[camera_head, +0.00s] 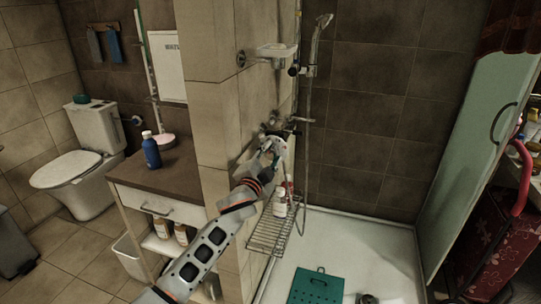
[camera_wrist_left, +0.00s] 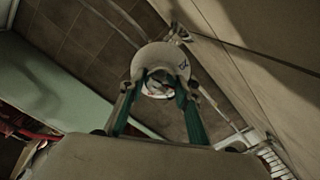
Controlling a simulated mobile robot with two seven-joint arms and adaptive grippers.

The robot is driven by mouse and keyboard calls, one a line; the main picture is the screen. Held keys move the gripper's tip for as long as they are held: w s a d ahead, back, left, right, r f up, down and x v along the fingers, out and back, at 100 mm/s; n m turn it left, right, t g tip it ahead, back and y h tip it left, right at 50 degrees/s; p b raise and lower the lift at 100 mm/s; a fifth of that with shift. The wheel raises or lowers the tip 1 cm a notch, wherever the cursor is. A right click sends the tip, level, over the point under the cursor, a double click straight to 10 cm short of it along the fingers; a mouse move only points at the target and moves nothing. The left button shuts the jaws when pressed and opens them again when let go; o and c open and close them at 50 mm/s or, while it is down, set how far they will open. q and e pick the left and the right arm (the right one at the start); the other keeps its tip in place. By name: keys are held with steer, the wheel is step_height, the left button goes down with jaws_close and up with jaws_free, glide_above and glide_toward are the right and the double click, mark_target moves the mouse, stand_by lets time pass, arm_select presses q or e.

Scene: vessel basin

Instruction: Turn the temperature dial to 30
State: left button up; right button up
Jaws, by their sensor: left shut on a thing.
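The shower mixer (camera_head: 275,127) is on the tiled side wall, below the soap dish. My left arm reaches across to it, and my left gripper (camera_head: 272,152) is at the mixer, hiding part of it. In the left wrist view the two green-lined fingers of my left gripper (camera_wrist_left: 160,92) are on either side of a pale round part, which I take for the temperature dial (camera_wrist_left: 160,56). The gripper is shut on it. A small dark mark shows on its face, but I cannot read a number. My right gripper is in neither view.
A wire rack (camera_head: 268,235) with bottles (camera_head: 280,203) hangs on the wall below the mixer. The shower hose (camera_head: 303,170) hangs close to the right of my gripper. A soap dish (camera_head: 276,50) juts out above. The white shower tray (camera_head: 350,250) is mostly free.

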arm_select(q)
steer(key=shift+f, duration=0.1)
steer(key=o, duration=1.1)
steer(key=v, duration=1.2)
steer(key=s+a+f+n+g+y, duration=0.15)
steer(key=s+a+f+n, duration=0.3)
steer(key=s+f, duration=0.8)
steer(key=s+a+f+n+g+y, duration=0.1)
steer(key=s+a+f+n+g, duration=0.2)
steer(key=s+a+f, duration=0.9)
steer(key=s+f+n+g, duration=0.2)
steer(key=s+f+n, duration=0.1)
steer(key=s+f, duration=0.6)
steer(key=shift+s+f, duration=0.25)
steer(key=shift+f, duration=0.4)
